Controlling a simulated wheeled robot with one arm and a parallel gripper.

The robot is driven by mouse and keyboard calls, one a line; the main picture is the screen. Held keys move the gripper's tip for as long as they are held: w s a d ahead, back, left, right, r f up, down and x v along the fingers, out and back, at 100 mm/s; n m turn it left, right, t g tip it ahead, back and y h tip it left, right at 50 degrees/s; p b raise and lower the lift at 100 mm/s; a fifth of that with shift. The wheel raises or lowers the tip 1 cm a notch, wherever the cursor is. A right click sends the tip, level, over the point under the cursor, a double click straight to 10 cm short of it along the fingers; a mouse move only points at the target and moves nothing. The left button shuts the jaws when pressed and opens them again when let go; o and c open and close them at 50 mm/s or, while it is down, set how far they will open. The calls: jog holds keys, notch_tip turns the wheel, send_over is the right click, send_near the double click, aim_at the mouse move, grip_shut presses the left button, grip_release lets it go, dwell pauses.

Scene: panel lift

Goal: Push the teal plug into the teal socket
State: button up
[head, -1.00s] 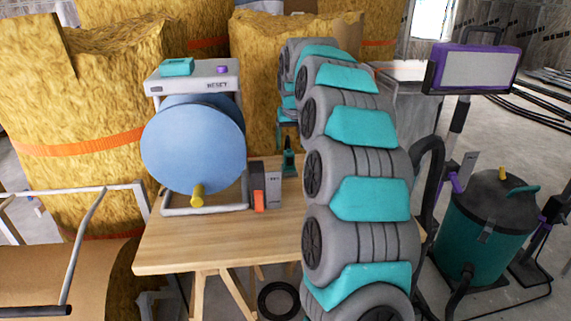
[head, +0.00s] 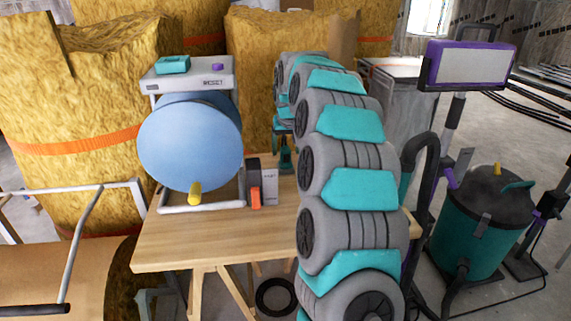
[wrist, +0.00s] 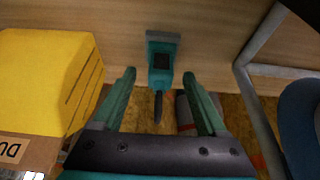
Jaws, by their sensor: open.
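A teal piece with a black square and a dark stem, seemingly the teal plug (wrist: 161,62), shows in the wrist view against the wooden table. My gripper (wrist: 159,77) is open, one teal finger on each side of it with visible gaps. In the head view my gripper is mostly behind my arm, just above a small teal and black item (head: 287,158) at the table's back, likely the same plug. A teal block (head: 173,65) sits on the grey panel marked RESET; I cannot tell whether it is the teal socket.
A blue drum (head: 190,145) in a grey frame stands on the wooden table (head: 185,240). A small grey and orange box (head: 269,186) is beside it. A yellow block (wrist: 45,75) is left in the wrist view. A teal vacuum (head: 480,230) stands right.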

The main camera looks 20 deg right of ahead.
aim_at(286, 160)
jog(key=x, duration=0.3)
jog(key=shift+w+f, duration=0.2)
jog(key=shift+f, duration=0.1)
grip_shut()
dwell(0.4)
